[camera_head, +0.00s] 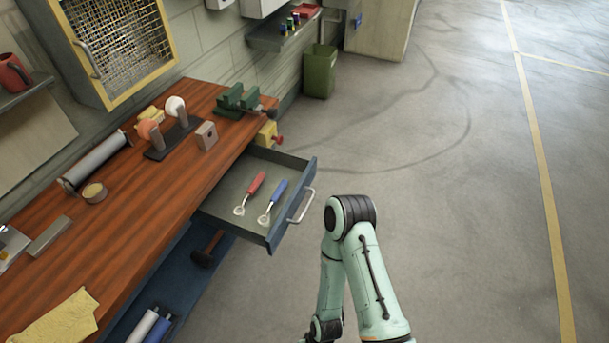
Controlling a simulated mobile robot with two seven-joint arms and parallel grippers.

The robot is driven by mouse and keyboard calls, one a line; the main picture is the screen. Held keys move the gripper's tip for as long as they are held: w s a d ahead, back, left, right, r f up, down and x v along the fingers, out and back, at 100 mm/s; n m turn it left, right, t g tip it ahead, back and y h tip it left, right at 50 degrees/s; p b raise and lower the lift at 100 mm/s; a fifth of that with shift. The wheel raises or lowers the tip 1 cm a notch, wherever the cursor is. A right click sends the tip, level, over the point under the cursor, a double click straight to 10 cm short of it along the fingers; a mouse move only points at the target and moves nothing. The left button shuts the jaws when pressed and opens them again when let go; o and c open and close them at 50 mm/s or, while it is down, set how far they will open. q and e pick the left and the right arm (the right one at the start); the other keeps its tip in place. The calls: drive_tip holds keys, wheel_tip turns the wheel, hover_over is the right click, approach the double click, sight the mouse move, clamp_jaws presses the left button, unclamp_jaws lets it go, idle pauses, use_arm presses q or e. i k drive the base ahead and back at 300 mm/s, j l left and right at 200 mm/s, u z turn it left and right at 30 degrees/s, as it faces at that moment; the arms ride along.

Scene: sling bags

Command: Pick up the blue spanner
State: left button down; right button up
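The blue spanner (277,193) lies in an open drawer (230,207) under the workbench. It has a blue handle and a silver ring end pointing down and left. A red-handled spanner (255,185) lies beside it on its left, roughly parallel and apart from it. The drawer is pulled out to the right of the bench and has a silver handle (301,206) on its front. One of my arms shows at the lower middle, to the right of and nearer than the drawer. Neither gripper's fingertips can be seen.
The wooden workbench (160,195) holds a green vise (240,98), a grey roll (95,160) and a yellow cloth (58,322). A lower blue shelf (185,270) holds rolls and a mallet (207,248). A green bin (319,72) stands behind. The floor at right is clear.

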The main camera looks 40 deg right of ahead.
sight(283, 185)
drive_tip(key=z, duration=1.25)
